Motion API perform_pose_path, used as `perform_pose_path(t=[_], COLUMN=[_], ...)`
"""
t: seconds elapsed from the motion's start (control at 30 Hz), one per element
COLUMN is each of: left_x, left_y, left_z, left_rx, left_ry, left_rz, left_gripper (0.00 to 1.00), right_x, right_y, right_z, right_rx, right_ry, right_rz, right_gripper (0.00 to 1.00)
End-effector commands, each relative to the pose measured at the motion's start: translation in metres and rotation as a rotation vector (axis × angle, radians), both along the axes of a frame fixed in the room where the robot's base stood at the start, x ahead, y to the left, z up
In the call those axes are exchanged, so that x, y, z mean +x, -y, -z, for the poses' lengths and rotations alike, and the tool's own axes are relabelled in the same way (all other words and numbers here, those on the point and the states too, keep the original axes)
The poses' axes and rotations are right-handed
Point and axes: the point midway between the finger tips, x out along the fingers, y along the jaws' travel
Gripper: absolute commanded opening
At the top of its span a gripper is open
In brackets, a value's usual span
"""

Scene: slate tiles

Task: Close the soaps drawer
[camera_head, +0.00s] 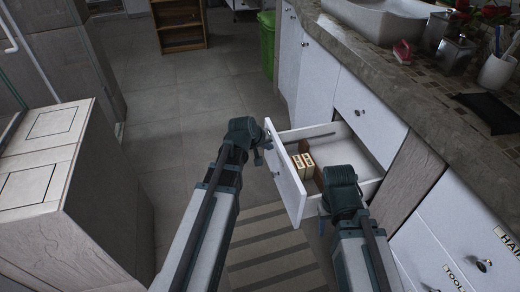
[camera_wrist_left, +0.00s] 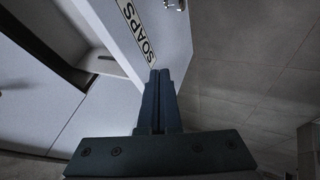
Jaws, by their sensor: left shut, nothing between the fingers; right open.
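The soaps drawer (camera_head: 288,178) is white and stands pulled out from the cabinet below the counter, with small soap boxes (camera_head: 303,165) inside beside a brown divider. In the left wrist view the drawer's front (camera_wrist_left: 172,40) bears a SOAPS label (camera_wrist_left: 138,33) and a metal knob (camera_wrist_left: 173,5). My left gripper (camera_head: 262,150) is shut and empty at the far end of the drawer front; its fingers also show in the left wrist view (camera_wrist_left: 160,75), close to the front's edge. I cannot tell if they touch it.
The stone counter (camera_head: 400,75) runs along the right with a sink (camera_head: 375,15), a cup (camera_head: 497,70) and dispensers. More closed drawers (camera_head: 470,245) are at the lower right. A wooden cabinet (camera_head: 70,200) stands at left.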

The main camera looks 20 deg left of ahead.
Motion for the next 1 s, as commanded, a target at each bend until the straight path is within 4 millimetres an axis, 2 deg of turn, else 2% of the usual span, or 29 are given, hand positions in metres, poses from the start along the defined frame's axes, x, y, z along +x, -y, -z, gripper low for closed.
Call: perform_pose_path(t=[0.17,0.67,0.87,1.0], left_x=[0.006,0.009,0.026,0.047], left_y=[0.009,0.013,0.037,0.066], left_z=[0.000,0.000,0.000,0.000], left_rx=[0.001,0.000,0.000,0.000], left_ry=[0.000,0.000,0.000,0.001], left_rz=[0.001,0.000,0.004,0.006], left_gripper=[0.00,0.00,0.00,0.00], right_x=[0.000,0.000,0.000,0.000], right_y=[0.000,0.000,0.000,0.000], right_z=[0.000,0.000,0.000,0.000], right_rx=[0.000,0.000,0.000,0.000], right_ry=[0.000,0.000,0.000,0.000], right_rz=[0.000,0.000,0.000,0.000], right_gripper=[0.50,0.50,0.50,0.50])
